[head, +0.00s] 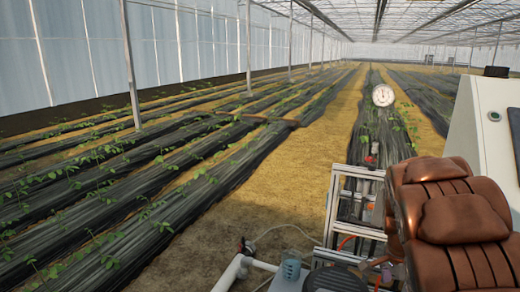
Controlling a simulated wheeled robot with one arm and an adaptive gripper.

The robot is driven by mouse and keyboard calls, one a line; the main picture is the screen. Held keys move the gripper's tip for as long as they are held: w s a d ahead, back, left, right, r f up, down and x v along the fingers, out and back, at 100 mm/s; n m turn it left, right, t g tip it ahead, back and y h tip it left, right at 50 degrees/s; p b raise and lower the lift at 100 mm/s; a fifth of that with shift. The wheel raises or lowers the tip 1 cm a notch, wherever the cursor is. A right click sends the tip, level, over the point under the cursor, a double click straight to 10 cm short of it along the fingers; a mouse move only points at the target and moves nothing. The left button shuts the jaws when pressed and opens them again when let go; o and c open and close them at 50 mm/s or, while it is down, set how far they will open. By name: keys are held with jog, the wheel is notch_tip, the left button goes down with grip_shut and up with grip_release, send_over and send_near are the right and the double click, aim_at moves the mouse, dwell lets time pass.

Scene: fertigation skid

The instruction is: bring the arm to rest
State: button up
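My arm and my gripper do not show in the head view, so I cannot see where the gripper is or whether it holds anything. The fertigation skid's metal frame (334,205) stands at the lower right of centre. A round white dial gauge (383,95) stands above it, with a small red part below the dial.
A brown padded leather seat (460,215) fills the lower right, in front of a white cabinet (470,125). Planted black-covered rows (160,180) and bare sandy ground (270,190) lie left.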

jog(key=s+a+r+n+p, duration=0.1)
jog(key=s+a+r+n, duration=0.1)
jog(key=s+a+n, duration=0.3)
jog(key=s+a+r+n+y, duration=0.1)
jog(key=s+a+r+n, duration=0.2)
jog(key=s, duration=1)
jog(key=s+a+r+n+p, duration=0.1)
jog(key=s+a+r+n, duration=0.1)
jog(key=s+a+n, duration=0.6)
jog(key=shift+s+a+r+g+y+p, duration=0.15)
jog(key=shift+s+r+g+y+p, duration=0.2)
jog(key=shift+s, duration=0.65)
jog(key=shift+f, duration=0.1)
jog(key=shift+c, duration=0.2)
